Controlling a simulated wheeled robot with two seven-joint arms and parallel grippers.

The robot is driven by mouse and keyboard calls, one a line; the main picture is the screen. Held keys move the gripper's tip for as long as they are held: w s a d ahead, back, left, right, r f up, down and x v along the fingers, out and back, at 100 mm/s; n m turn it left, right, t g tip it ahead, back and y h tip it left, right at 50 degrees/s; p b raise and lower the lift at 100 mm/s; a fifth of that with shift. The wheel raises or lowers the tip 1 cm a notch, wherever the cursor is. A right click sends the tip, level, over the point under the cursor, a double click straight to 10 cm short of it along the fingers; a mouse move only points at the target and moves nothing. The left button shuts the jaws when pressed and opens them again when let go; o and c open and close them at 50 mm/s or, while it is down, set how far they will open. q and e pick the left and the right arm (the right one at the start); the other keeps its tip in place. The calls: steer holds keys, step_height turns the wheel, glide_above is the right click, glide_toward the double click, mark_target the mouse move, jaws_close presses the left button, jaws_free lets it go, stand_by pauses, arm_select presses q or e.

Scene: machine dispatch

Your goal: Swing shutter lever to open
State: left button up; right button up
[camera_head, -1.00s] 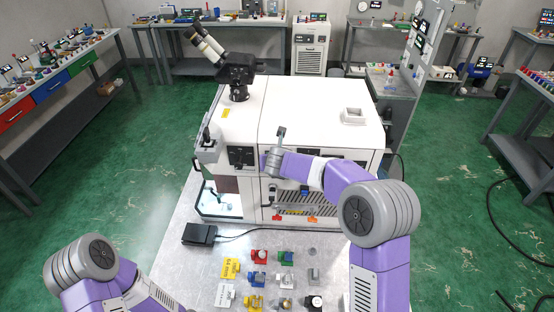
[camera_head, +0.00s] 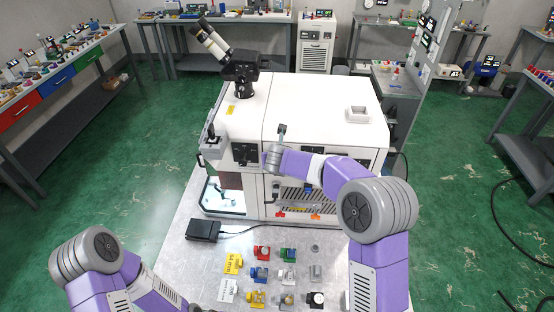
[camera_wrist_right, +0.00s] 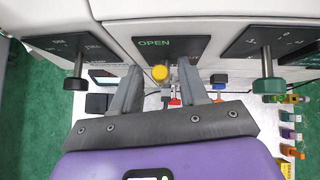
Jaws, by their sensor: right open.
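The shutter lever shows in the right wrist view as a yellow round knob (camera_wrist_right: 160,73) in front of a dark panel (camera_wrist_right: 155,45) marked OPEN. Reddish lettering on the panel's right is partly hidden by a finger. My right gripper (camera_wrist_right: 160,88) is open, with one finger on each side of the knob; whether either finger touches it I cannot tell. In the head view my right gripper (camera_head: 276,146) is at the upper front of the white machine (camera_head: 310,100), and the knob is not visible there. My left arm shows at lower left, its gripper out of view.
A microscope-like tube (camera_head: 213,40) tops the machine. A black pedal (camera_head: 203,229) and several coloured parts lie on the metal table (camera_head: 180,265).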

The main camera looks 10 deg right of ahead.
steer(key=v, duration=0.7)
steer(key=shift+s+r+b, duration=0.2)
steer(key=shift+s+b, duration=0.05)
steer(key=shift+b, duration=0.1)
